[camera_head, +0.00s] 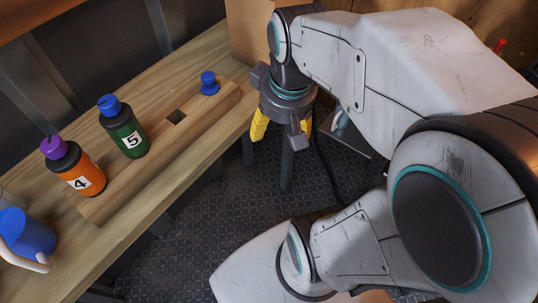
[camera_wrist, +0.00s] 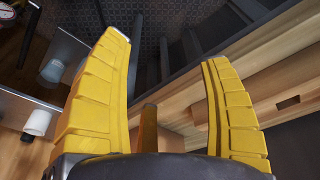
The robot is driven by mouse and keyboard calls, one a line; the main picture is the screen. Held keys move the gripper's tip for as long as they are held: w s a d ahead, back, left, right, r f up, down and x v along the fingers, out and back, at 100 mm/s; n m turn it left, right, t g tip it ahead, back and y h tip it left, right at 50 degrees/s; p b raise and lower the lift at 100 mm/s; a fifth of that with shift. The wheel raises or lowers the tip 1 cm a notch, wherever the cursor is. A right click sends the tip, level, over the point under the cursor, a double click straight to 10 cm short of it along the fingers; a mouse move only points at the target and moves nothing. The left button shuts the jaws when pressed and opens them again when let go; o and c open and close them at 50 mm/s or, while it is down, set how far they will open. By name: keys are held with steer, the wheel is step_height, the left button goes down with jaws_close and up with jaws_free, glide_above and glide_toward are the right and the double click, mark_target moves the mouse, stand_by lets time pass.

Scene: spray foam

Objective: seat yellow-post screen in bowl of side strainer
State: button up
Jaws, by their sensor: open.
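I cannot make out a yellow-post screen or a side strainer bowl in either view. My gripper (camera_head: 282,130) hangs over the dark floor just right of the bench end, fingers down. In the wrist view its two yellow fingers (camera_wrist: 170,100) stand wide apart, with no held object visible. A narrow yellow piece (camera_wrist: 148,128) shows low between them; I cannot tell whether it is part of the gripper or a separate post. A blue knobbed piece (camera_head: 209,84) stands on the wooden bench (camera_head: 75,235), left of the gripper.
An orange bottle marked 4 (camera_head: 82,178) and a green bottle marked 5 (camera_head: 126,135) stand on the bench. A square hole (camera_head: 177,116) lies near them. A blue vessel (camera_head: 28,232) is at lower left. White cylinders (camera_wrist: 38,122) show at the wrist view's left.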

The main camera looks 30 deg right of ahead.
steer(key=s+a+f+n, duration=0.1)
steer(key=s+a+f, duration=0.1)
steer(key=s+a, duration=0.2)
steer(key=shift+s+a+y, duration=0.2)
steer(key=shift+a+y, duration=0.1)
steer(key=shift+a, duration=0.3)
steer(key=shift+r, duration=0.1)
step_height(320, 180, up, 10)
steer(key=t+p, duration=0.1)
steer(key=p, duration=0.8)
steer(key=shift+r+p, duration=0.2)
steer(key=shift+p, duration=0.1)
